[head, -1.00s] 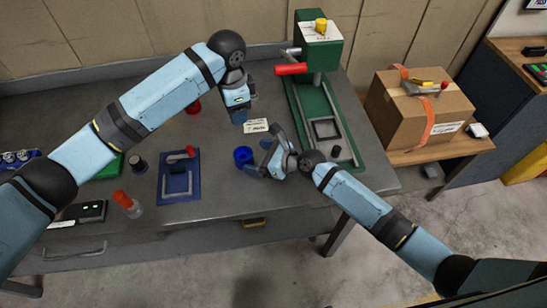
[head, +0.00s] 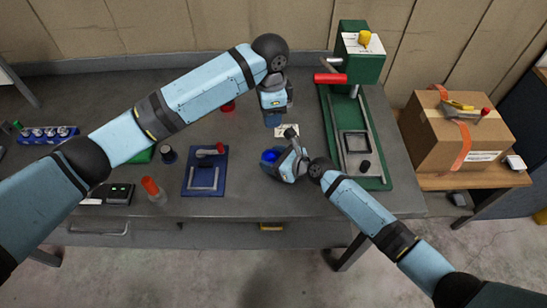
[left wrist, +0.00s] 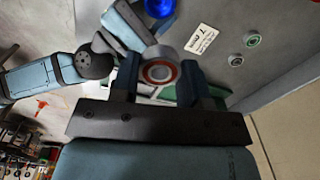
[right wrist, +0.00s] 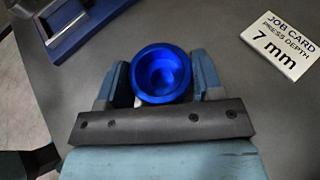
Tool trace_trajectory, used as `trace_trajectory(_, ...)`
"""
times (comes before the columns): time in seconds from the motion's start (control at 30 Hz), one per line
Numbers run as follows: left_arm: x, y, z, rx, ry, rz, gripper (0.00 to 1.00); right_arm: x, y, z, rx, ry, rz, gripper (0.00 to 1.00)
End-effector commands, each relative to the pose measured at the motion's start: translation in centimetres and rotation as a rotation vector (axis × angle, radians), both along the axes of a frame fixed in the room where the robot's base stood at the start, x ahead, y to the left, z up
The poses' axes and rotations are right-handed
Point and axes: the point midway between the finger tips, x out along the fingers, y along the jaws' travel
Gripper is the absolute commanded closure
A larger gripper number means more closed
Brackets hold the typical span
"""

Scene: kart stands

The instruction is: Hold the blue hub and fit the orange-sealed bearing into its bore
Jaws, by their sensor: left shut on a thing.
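The orange-sealed bearing (left wrist: 159,73), a steel ring with an orange-red seal, is between the fingers of my left gripper (left wrist: 159,85). My left gripper is shut on it. In the head view this gripper (head: 273,119) is above the bench behind the job card. The blue hub (right wrist: 161,74) stands upright on the bench with its bore facing up and empty. It also shows in the head view (head: 269,156). My right gripper (right wrist: 162,88) has one finger on each side of the hub. Whether the fingers press on the hub I cannot tell.
The job card (right wrist: 277,43) lies close beside the hub. The green press (head: 360,55) stands to the right, a blue fixture (head: 205,172) to the left. A red-capped bottle (head: 153,191) is near the front edge.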

Motion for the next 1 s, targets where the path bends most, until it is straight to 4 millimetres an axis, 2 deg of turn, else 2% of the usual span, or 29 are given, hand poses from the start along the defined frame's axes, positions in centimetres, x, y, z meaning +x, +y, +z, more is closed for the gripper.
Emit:
trace_trajectory(0.37, 0.0, 0.0, 0.0, 0.000, 0.000, 0.001, 0.88, 0.0, 0.0, 0.0, 0.000, 0.000, 0.000, 0.73)
trace_trajectory(0.47, 0.5, 0.7, -0.2, 0.000, 0.002, 0.024, 0.88, 0.0, 0.0, 0.0, 0.000, 0.000, 0.000, 0.73)
trace_trajectory(0.53, 1.4, 1.9, -0.6, -0.002, 0.004, 0.068, 0.88, 0.0, 0.0, 0.0, 0.000, 0.000, 0.000, 0.73)
trace_trajectory(0.67, 4.3, 6.1, -2.0, -0.005, 0.014, 0.212, 0.88, 0.0, 0.0, 0.0, 0.000, 0.000, 0.000, 0.73)
trace_trajectory(0.8, 7.7, 12.6, -3.9, -0.010, 0.021, 0.418, 0.88, 0.0, 0.0, 0.0, 0.000, 0.000, 0.000, 0.73)
trace_trajectory(0.87, 9.0, 15.6, -4.6, -0.010, 0.022, 0.505, 0.88, 0.0, 0.0, 0.0, 0.000, 0.000, 0.000, 0.73)
trace_trajectory(1.0, 11.2, 22.8, -6.4, -0.009, 0.022, 0.705, 0.88, 0.0, 0.0, 0.0, 0.000, 0.000, 0.000, 0.73)
